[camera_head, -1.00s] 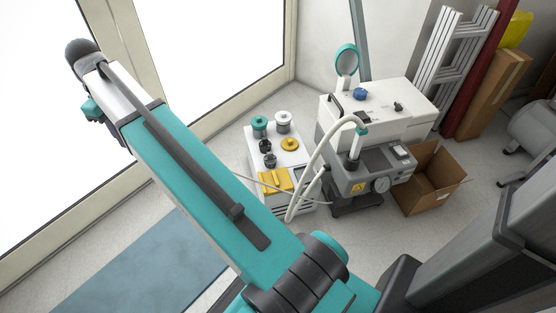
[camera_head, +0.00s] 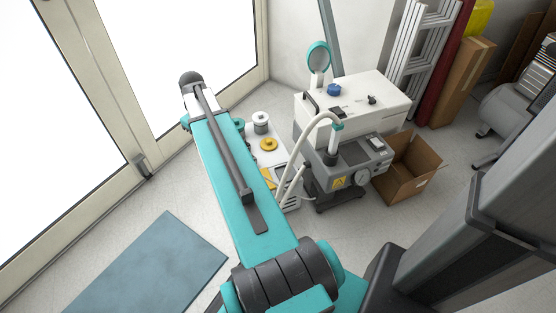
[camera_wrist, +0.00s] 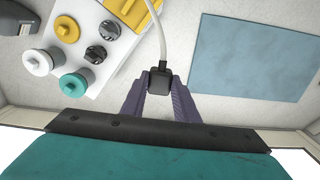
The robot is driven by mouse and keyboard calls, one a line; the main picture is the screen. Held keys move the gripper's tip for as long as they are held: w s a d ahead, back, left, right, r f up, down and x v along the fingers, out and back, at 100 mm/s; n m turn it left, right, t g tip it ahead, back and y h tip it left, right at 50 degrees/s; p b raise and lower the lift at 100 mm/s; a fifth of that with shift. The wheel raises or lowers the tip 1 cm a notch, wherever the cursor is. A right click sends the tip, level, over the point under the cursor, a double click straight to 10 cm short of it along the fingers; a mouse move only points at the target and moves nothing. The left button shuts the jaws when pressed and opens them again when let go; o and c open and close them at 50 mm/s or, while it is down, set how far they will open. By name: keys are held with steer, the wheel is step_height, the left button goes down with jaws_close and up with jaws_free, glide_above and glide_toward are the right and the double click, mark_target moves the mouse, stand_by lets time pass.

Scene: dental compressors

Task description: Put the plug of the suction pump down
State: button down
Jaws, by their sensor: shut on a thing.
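The black plug (camera_wrist: 160,78) with its white cable shows in the wrist view, between the two purple-grey fingers of my gripper (camera_wrist: 160,84). My gripper is shut on it, and the cable runs up out of the picture. The plug hangs over the pale floor, between a white unit (camera_wrist: 100,72) and a blue mat (camera_wrist: 245,58). In the head view my arm hides my gripper and the plug. I cannot tell which machine the cable leads to.
The white unit has yellow parts, black knobs and white and teal caps. The blue mat (camera_head: 150,262) lies on clear floor by the glass doors.

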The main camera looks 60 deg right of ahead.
steer(key=s+d+f+m, duration=0.2)
steer(key=s+d+f, duration=0.3)
steer(key=s, duration=0.4)
steer(key=s+d+f+m, duration=0.2)
steer(key=s+d+f, duration=0.3)
steer(key=s, duration=0.4)
steer(key=s+d+f+m, duration=0.2)
steer(key=s+d+f, duration=0.3)
steer(key=s, duration=0.4)
steer(key=shift+s+f+p, duration=0.3)
steer(key=shift+f+p, duration=0.05)
steer(key=shift+f, duration=0.35)
steer(key=shift+w+d, duration=0.1)
steer(key=shift+d, duration=0.1)
steer(key=b, duration=0.3)
glide_above(279, 159)
steer(key=shift+a+f, duration=0.1)
steer(key=shift+f, duration=0.6)
steer(key=shift+f, duration=0.1)
steer(key=shift+f+b, duration=0.65)
steer(key=shift+f, duration=1)
steer(key=shift+f, duration=0.6)
